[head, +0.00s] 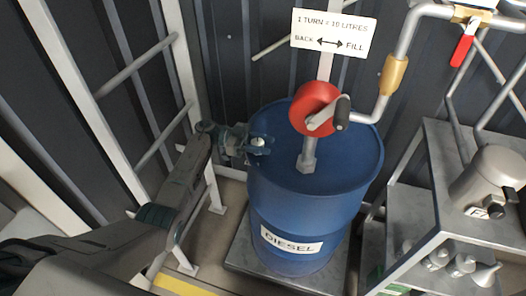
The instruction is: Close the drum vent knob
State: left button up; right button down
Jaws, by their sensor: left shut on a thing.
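The blue drum (313,215), labelled DIESEL, stands upright on a low grey platform. The vent knob (258,141) is a small pale knob at the left of the drum's top. My left gripper (259,146) reaches in from the left over the drum's rim and is shut on the knob, its fingers on either side of it. The knob's lower part and its seat are hidden by the fingers, and I cannot tell how far it is turned. My right gripper is not in view.
A red rotary pump (315,108) with a crank handle rises from the drum top, right of my gripper. A pipe with a red-levered valve (463,50) runs to the upper right. A grey shelf (425,190) with cans and funnels stands at right. White rails stand at left.

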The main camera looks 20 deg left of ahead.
pick_arm(q)
jog(key=m+g+b, duration=0.2)
jog(key=g, duration=0.1)
jog(key=shift+s+f, duration=0.15)
jog(key=shift+f, duration=0.15)
jog(key=shift+s+m+g+y+b, duration=0.1)
jog(key=shift+m+g+y+b, duration=0.25)
jog(key=shift+g+b, duration=0.5)
jog(key=shift+r, duration=0.1)
jog(key=shift+m+g+b, duration=0.45)
jog(key=shift+b, duration=0.1)
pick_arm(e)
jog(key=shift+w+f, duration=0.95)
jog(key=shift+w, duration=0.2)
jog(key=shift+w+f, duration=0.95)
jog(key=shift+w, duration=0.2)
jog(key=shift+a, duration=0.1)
